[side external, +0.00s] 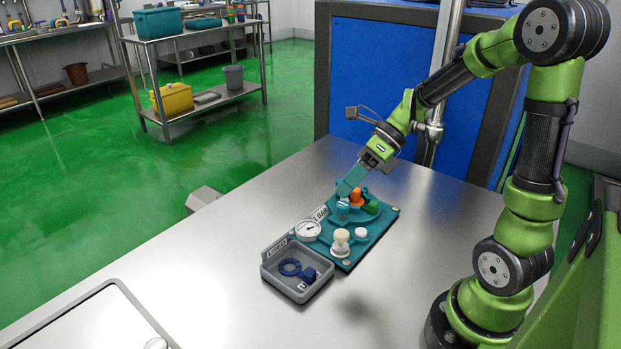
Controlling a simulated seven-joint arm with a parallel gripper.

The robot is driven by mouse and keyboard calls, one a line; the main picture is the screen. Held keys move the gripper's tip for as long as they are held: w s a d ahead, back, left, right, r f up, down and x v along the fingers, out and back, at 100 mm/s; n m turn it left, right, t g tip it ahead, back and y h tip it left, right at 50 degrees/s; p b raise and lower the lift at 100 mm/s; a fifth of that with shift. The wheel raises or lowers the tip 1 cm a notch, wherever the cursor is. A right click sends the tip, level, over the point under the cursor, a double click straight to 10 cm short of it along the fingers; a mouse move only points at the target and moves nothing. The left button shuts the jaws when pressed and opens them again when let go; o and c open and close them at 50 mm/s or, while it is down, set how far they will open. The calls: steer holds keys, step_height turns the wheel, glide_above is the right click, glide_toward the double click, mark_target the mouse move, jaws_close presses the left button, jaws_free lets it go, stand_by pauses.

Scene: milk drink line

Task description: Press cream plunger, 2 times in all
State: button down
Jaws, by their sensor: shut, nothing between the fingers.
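The cream plunger (341,239) stands upright on the teal panel (377,236), near the panel's front edge. It has a rounded cream head on a pale base. My gripper (344,191) is shut and empty, with its teal fingers pointing down over the back left of the panel. It is behind the cream plunger and apart from it. The fingertips are close to a small pale cylindrical part (343,208); I cannot tell whether they touch it.
The panel also bears an orange part (356,197), a green part (372,207), a white knob (361,233) and a round dial gauge (308,230). A grey tray (300,296) with blue parts stands in front. The steel table (220,285) is clear to the left.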

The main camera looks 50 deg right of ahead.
mark_target(339, 233)
steer(key=shift+f, duration=3.95)
steer(key=shift+f, duration=0.15)
steer(key=shift+f, duration=0.25)
steer(key=shift+f, duration=1.1)
steer(key=shift+r, duration=1.55)
steer(key=shift+r, duration=2.5)
